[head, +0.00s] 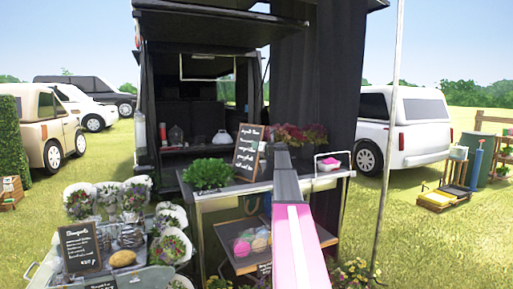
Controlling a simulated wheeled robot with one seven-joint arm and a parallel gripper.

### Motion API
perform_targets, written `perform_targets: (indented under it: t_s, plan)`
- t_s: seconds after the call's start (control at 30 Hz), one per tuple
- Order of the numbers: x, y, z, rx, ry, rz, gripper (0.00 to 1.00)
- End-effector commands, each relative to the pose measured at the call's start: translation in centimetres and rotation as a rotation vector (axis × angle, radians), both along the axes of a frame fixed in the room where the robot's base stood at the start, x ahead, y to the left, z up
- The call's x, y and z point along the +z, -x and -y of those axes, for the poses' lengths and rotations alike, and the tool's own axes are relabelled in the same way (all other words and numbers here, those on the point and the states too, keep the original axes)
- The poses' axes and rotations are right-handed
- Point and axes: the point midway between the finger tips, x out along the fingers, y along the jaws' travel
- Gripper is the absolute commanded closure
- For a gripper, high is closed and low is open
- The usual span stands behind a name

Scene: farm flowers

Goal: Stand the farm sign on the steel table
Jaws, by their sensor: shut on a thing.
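A dark chalkboard sign with a wooden frame and white writing (247,152) is upright and leaning a little at the steel table (230,187), left of my arm. Its lower edge is close to the tabletop; I cannot tell whether it touches. My pink and dark arm reaches up the middle of the head view and covers part of the table. My gripper's fingers are not visible, so their hold on the sign does not show. A second chalkboard (80,247) stands among the flowers at lower left; the picture does not settle which board is the farm sign.
A leafy green plant (207,174) stands on the table's left, reddish plants (302,134) behind my arm, and a small white basket with pink contents (330,164) at right. Coloured balls (252,241) lie on the lower shelf. A thin pole (388,150) rises at right.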

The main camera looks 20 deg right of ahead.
Motion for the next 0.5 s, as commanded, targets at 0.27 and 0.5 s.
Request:
perform_targets:
  t_s: [0.27, 0.5]
  plan:
    - [-0.25, 0.00, 0.00, 0.000, 0.000, 0.000, 0.62]
    - [-0.19, 0.00, 0.01, 0.000, 0.000, 0.000, 0.62]
